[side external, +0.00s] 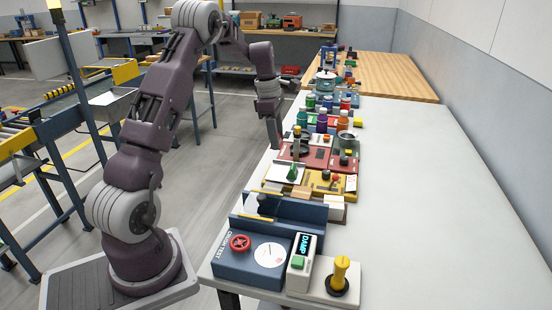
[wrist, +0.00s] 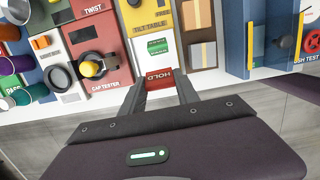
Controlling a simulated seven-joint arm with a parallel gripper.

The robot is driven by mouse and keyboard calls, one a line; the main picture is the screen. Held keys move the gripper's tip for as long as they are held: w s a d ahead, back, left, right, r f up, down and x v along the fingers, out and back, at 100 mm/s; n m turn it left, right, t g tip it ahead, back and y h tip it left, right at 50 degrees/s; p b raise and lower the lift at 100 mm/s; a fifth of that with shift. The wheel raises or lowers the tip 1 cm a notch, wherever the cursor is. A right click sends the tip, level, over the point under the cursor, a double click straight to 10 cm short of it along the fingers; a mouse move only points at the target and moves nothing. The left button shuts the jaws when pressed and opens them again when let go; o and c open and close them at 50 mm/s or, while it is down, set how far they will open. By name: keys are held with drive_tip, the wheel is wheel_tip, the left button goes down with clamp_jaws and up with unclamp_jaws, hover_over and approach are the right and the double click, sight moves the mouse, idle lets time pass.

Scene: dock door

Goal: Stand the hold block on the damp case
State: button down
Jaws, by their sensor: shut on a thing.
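The hold block (wrist: 159,77) is a small red block with the word HOLD on it. My gripper (wrist: 160,90) is shut on it and holds it between its two fingertips in the wrist view. In the side external view my gripper (side external: 274,140) points down at the left edge of the bench, and I cannot make out the block there. The damp case (side external: 301,256) is an upright pale case with a dark screen reading DAMP and a green button. It stands at the near end of the bench, well away from my gripper. It is not in the wrist view.
A blue panel with a red wheel (side external: 240,243) stands left of the damp case, and a yellow-handled stand (side external: 341,275) right of it. A blue-walled tray (side external: 283,208), a yellow tilt table (wrist: 150,20) and a red cap tester (wrist: 95,35) line the bench. The bench's right side is clear.

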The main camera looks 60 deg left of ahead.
wheel_tip(320, 180, up, 2)
hover_over(274, 189)
drive_tip(key=shift+m, duration=0.4)
drive_tip(key=f, duration=1)
drive_tip(key=shift+s+a, duration=0.2)
drive_tip(key=c, duration=0.9)
unclamp_jaws()
